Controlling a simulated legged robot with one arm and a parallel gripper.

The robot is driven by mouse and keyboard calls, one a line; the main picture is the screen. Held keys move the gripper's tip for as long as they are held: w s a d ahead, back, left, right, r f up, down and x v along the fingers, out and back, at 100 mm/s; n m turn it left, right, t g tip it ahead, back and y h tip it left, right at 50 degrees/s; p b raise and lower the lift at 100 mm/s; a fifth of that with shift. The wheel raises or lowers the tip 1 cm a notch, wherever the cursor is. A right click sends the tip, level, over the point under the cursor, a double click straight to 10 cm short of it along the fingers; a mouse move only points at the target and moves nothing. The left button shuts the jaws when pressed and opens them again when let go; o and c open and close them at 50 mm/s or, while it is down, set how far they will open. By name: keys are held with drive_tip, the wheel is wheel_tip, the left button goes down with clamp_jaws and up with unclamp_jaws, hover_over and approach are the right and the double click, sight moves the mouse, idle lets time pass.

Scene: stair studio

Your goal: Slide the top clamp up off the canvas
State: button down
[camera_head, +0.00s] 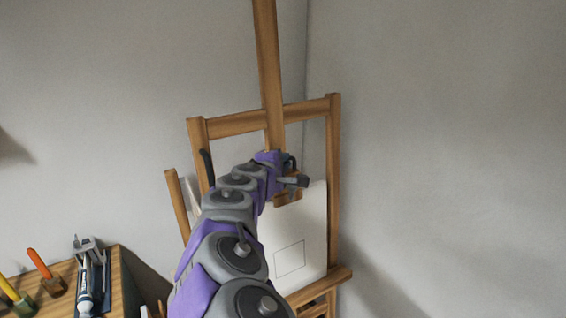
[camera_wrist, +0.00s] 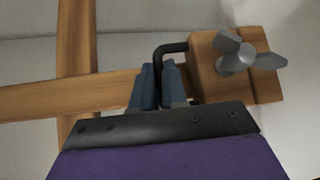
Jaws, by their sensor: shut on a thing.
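The top clamp (camera_head: 287,199) is a small wooden block on the easel's central mast (camera_head: 268,60), at the canvas's upper edge. In the wrist view the clamp (camera_wrist: 212,75) has a grey wing nut (camera_wrist: 236,55) and a bent black handle (camera_wrist: 172,46). My gripper (camera_wrist: 158,76) has its blue fingers closed around that handle, beside the block. In the head view my gripper (camera_head: 290,170) is at the clamp, and my arm hides part of the mast and canvas. The white canvas (camera_head: 310,225) stands upright on the easel with a thin drawn rectangle.
The wooden easel frame (camera_head: 334,180) has a crossbar (camera_head: 235,124) above the clamp and a lower ledge (camera_head: 335,280). The mast above the crossbar is bare. A wooden table (camera_head: 122,290) with brushes and tools is at lower left. Grey walls meet behind the easel.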

drive_tip(key=shift+d, duration=0.1)
drive_tip(key=r+p, duration=0.2)
drive_tip(key=r, duration=0.1)
drive_tip(key=w+r+p, duration=0.1)
drive_tip(key=r+p, duration=0.2)
drive_tip(key=r, duration=0.1)
drive_tip(key=a+r+p, duration=0.1)
drive_tip(key=r+p, duration=0.2)
drive_tip(key=r, duration=0.1)
drive_tip(key=shift+w, duration=0.15)
drive_tip(key=shift+d, duration=0.1)
drive_tip(key=c, duration=1.2)
unclamp_jaws()
drive_tip(key=shift+w+d+f, duration=0.15)
drive_tip(key=shift+w, duration=0.05)
drive_tip(key=shift+o, duration=0.2)
drive_tip(key=shift+s, duration=0.15)
drive_tip(key=shift+a, duration=0.25)
